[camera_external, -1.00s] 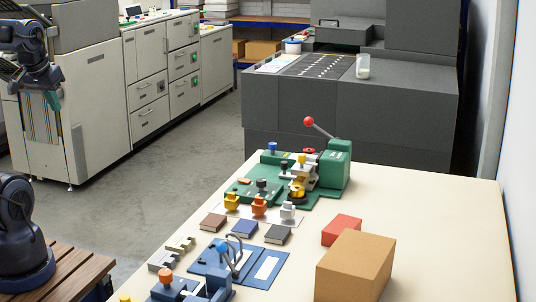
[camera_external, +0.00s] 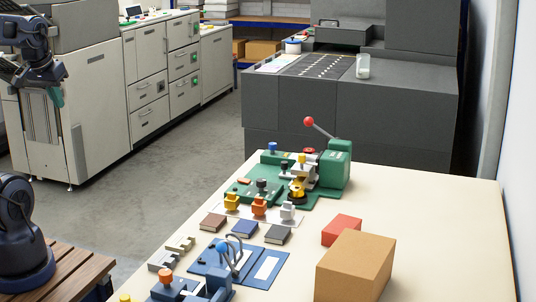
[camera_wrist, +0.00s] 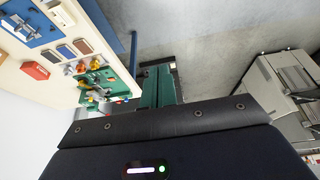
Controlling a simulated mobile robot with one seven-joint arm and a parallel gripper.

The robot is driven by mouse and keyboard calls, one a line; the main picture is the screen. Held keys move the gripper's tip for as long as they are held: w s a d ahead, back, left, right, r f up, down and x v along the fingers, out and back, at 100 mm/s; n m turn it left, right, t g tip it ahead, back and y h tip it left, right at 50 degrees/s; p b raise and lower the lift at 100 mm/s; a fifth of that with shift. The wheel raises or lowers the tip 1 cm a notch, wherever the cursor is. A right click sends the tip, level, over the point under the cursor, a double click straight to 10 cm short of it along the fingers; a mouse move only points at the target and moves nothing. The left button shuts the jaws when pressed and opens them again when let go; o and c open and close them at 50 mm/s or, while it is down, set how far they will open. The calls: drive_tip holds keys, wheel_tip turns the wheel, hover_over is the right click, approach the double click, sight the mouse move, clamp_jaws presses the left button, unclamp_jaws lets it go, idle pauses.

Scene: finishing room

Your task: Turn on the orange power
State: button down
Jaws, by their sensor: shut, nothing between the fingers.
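A green machine (camera_external: 335,172) with a red-ball lever stands at the far end of the cream table. A small orange piece (camera_external: 244,181), possibly a power switch, lies on its green base; whether it is on cannot be made out. An orange-topped holder (camera_external: 258,205) stands in front of the machine, and an orange knob (camera_external: 165,276) tops the blue device at the near edge. My gripper (camera_external: 57,97) is at the upper left, well away from the table, its teal fingers shut and empty. The fingers (camera_wrist: 158,88) also show in the wrist view, with the green machine (camera_wrist: 100,86) to their left.
A cardboard box (camera_external: 356,265) and a red box (camera_external: 342,230) stand on the table's right. Several small blocks and a blue clipboard-like plate (camera_external: 267,267) lie nearer. Grey cabinets (camera_external: 150,85) stand behind my arm. Open floor (camera_external: 185,150) lies between cabinets and table.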

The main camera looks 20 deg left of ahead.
drive_tip(key=w+d+r+g, duration=0.1)
drive_tip(key=w+d, duration=0.2)
drive_tip(key=w, duration=0.4)
drive_tip(key=w+d+r+g, duration=0.1)
drive_tip(key=w+d+r, duration=0.1)
drive_tip(key=w, duration=0.5)
drive_tip(key=g+y, duration=0.2)
hover_over(240, 178)
drive_tip(key=d, duration=0.2)
wheel_tip(240, 178, down, 21)
drive_tip(key=shift+s+d+f, duration=0.1)
drive_tip(key=shift+d, duration=0.05)
drive_tip(key=f, duration=0.4)
drive_tip(key=a+f, duration=0.1)
drive_tip(key=f, duration=0.9)
drive_tip(key=shift+a, duration=0.4)
drive_tip(key=shift+h, duration=0.3)
